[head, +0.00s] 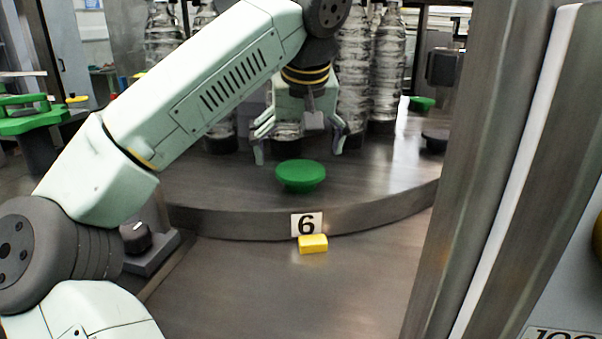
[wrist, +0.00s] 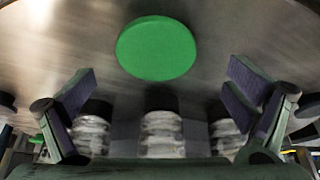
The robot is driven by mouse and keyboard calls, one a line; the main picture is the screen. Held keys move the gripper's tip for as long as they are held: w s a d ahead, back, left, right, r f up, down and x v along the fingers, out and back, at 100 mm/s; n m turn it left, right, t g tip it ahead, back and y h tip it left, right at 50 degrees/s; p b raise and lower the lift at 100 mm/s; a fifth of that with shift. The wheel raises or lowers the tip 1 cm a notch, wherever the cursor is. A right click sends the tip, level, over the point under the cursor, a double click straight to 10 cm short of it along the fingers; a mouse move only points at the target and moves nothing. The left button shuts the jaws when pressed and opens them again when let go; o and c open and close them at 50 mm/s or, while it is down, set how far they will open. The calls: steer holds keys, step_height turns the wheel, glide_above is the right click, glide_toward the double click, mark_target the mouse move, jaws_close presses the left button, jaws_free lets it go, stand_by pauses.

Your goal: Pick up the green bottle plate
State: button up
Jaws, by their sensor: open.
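The green bottle plate (head: 300,174) is a round green disc on a short stem, standing on the grey metal turntable (head: 215,195) near its front edge, behind the number 6 label. In the wrist view the plate (wrist: 156,48) shows as a full green disc at the upper middle. My gripper (head: 299,155) is open and empty, above and just behind the plate in the head view. In the wrist view its fingers (wrist: 161,88) are spread wide, one on each side below the disc. I see no contact between the fingers and the plate.
A yellow block (head: 313,244) lies below the number 6 label (head: 306,224). Several clear bottles (head: 388,65) stand behind my gripper. Another green plate (head: 422,103) is at the back right. A metal post (head: 490,150) rises at the right. The turntable around the plate is clear.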

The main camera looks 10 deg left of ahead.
mark_target(300, 169)
steer(key=x, duration=0.2)
steer(key=p+x, duration=0.1)
steer(key=x, duration=0.2)
steer(key=shift+d+f, duration=0.15)
steer(key=shift+d, duration=0.1)
steer(key=c, duration=1.4)
